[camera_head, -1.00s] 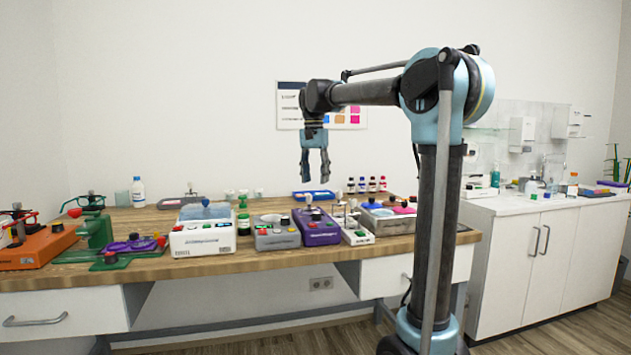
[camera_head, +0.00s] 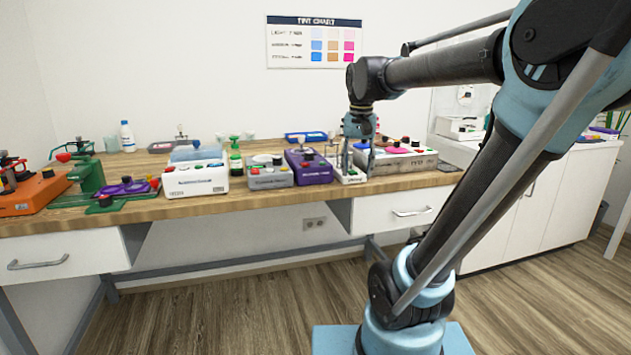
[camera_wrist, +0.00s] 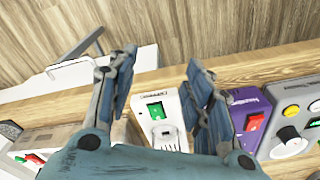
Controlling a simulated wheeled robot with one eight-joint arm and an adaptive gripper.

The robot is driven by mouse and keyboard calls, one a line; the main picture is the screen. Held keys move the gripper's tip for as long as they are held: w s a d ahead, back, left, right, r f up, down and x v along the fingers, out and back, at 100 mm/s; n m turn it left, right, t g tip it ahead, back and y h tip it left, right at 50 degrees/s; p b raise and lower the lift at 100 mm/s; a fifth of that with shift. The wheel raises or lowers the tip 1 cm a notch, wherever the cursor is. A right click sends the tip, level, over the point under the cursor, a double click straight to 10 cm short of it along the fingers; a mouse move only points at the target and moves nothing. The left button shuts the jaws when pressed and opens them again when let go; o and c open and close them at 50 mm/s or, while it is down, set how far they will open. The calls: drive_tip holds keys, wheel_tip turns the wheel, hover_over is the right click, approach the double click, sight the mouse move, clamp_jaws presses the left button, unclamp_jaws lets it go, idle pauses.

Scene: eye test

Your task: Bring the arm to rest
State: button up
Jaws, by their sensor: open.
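My gripper (camera_head: 358,172) hangs pointing down from my blue and dark arm, in front of the right part of the wooden bench (camera_head: 240,199) in the head view. Its two fingers are apart with nothing between them. In the wrist view my gripper (camera_wrist: 160,70) also shows open. Beyond and between its fingers is a white device with a green switch (camera_wrist: 158,118). I cannot tell exactly how high the fingertips are above the bench.
A purple device (camera_head: 308,167) and a grey device (camera_head: 269,177) stand left of my gripper. A wide grey unit (camera_head: 402,163) stands to its right. A white box (camera_head: 195,181), green stand (camera_head: 88,180) and orange device (camera_head: 35,196) are further left. The floor (camera_head: 250,310) before the bench is clear.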

drive_tip(key=s+d+f+n, duration=0.1)
drive_tip(key=s+d+f, duration=0.2)
drive_tip(key=s+f, duration=0.5)
drive_tip(key=s+d+f+n+t, duration=0.1)
drive_tip(key=s+d+f, duration=0.3)
drive_tip(key=s+f, duration=0.4)
wheel_tip(320, 180, down, 5)
drive_tip(key=shift+w+f, duration=0.2)
drive_tip(key=shift+w, duration=0.2)
